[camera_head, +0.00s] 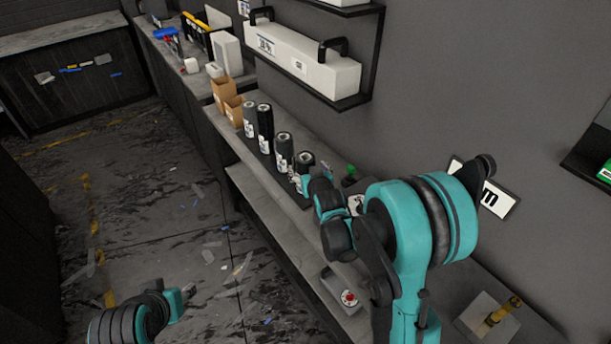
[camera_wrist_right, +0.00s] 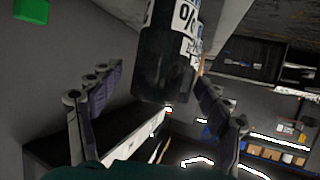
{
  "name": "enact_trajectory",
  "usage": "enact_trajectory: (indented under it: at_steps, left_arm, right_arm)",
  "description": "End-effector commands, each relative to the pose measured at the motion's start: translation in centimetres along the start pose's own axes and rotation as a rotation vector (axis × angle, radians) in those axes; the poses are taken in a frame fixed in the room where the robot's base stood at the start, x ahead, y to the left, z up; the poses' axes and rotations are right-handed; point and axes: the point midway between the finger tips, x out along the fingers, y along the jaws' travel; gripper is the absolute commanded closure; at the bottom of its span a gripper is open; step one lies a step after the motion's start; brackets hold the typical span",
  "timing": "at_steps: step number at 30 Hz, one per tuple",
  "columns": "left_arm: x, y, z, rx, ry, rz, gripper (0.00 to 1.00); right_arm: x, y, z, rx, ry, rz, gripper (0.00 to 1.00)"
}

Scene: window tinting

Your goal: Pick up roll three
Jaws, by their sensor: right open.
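Several dark film rolls with white labels stand upright in a row on the long wall counter in the head view, including a front one (camera_head: 306,160), one behind it (camera_head: 284,150) and a taller black one (camera_head: 265,128). I cannot read which is roll three. My right gripper (camera_head: 303,184) is at the front roll, partly hidden by its own wrist. In the right wrist view, my right gripper (camera_wrist_right: 152,92) is open, with a dark roll (camera_wrist_right: 165,62) bearing a "%" label between its spread fingers. No grip shows. My left gripper (camera_head: 188,291) is low at the bottom left, away from the rolls.
Brown cardboard boxes (camera_head: 223,92) stand behind the rolls. A wall shelf (camera_head: 350,103) with a long white case (camera_head: 305,62) hangs above the counter. A small grey tray (camera_head: 343,292) lies nearer on the counter. The floor at left has scattered scraps.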

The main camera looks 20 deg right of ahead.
Motion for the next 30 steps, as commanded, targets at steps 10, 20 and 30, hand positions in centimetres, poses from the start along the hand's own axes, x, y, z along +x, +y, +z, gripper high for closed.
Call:
enact_trajectory:
  at_steps: [10, 20, 30]
  left_arm:
    - [1.1, 0.0, 0.8, 0.0, 0.0, 0.0, 0.6]
    - [1.1, 0.0, 0.8, 0.0, 0.0, 0.0, 0.6]
    - [1.0, 0.0, 0.7, 0.0, 0.0, 0.0, 0.6]
  right_arm:
    - [3.6, 0.1, 0.3, 0.0, 0.0, 0.0, 0.23]
    - [3.6, 0.1, 0.3, 0.0, -0.001, 0.0, 0.81]
    - [3.5, 0.1, 0.1, 0.0, 0.0, 0.0, 0.89]
